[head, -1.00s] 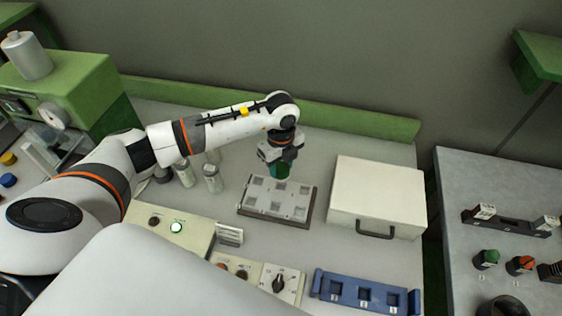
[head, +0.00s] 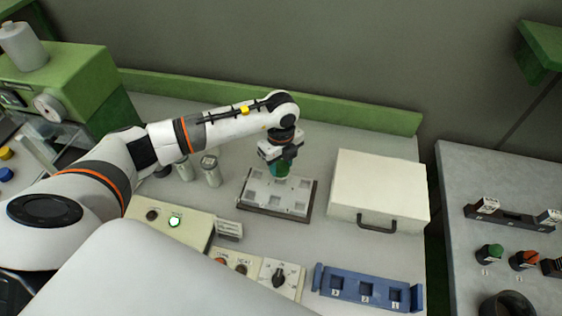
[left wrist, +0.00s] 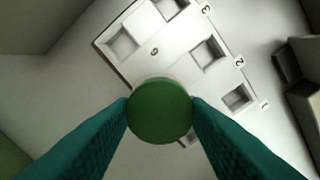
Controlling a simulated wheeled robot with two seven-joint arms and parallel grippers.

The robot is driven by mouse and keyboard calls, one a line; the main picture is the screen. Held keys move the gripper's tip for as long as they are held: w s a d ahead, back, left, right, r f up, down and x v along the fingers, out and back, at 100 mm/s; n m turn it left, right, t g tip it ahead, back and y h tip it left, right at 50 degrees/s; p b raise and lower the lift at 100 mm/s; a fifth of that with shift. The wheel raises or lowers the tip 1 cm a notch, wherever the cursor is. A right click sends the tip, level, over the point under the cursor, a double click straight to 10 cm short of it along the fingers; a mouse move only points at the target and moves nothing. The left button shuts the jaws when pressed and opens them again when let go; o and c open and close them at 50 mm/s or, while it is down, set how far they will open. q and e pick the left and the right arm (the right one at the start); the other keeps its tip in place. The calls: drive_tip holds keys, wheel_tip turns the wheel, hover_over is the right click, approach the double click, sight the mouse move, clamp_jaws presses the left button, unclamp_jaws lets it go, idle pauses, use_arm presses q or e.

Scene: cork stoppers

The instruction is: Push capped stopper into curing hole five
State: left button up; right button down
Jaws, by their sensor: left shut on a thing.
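My left gripper (head: 280,166) is shut on the stopper with a round green cap (left wrist: 160,110). It holds the stopper over the far part of the grey curing plate (head: 262,207). The plate has two rows of square holes. In the left wrist view, holes by the numbers 1 (left wrist: 238,98), 2 (left wrist: 208,52) and 6 (left wrist: 120,42) are empty. The cap hides the hole beside the 6 hole and its number. The stopper's lower end is hidden, so I cannot tell whether it is in a hole. My right gripper is not in view.
A white box with a handle (head: 378,185) stands right of the plate. Grey cylinders (head: 211,171) stand to its left. A control panel with a lit green button (head: 174,222), a knob panel (head: 279,277) and a blue numbered rack (head: 367,291) lie nearer.

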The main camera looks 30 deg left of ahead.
sight(281, 167)
use_arm(q)
drive_tip(key=shift+f+b, duration=0.95)
drive_tip(key=shift+f, duration=0.3)
idle(1.1)
drive_tip(key=o, duration=1)
wheel_tip(281, 167, up, 11)
drive_tip(key=b, duration=0.2)
drive_tip(key=shift+f+b, duration=0.1)
drive_tip(key=shift+b, duration=0.2)
drive_tip(key=shift+r, duration=0.6)
drive_tip(key=shift+s+f, duration=0.1)
